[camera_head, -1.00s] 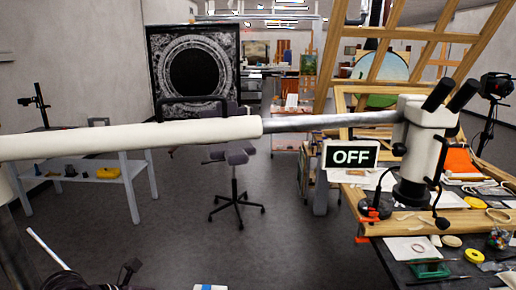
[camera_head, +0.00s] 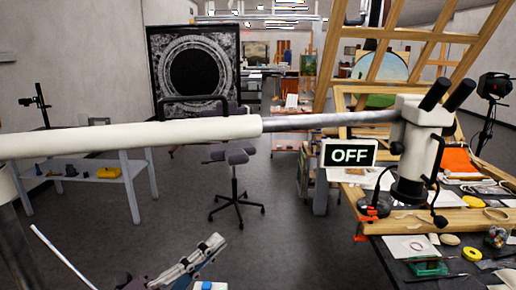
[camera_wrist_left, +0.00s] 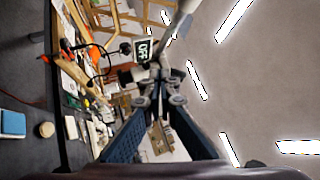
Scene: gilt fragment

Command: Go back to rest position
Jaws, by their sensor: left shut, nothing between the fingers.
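My left gripper (camera_head: 217,241) is low in the head view, left of centre, pointing up and to the right over the floor. Its fingers are together with nothing between them. In the left wrist view its two blue-grey fingers (camera_wrist_left: 158,88) converge near the middle. My right gripper does not show in either view.
A white microscope arm (camera_head: 130,137) crosses the head view to a microscope (camera_head: 418,150) with an OFF sign (camera_head: 350,154). A cluttered workbench (camera_head: 385,252) stands at right. A swivel chair (camera_head: 236,185) and white side table (camera_head: 130,172) stand beyond. Floor between is clear.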

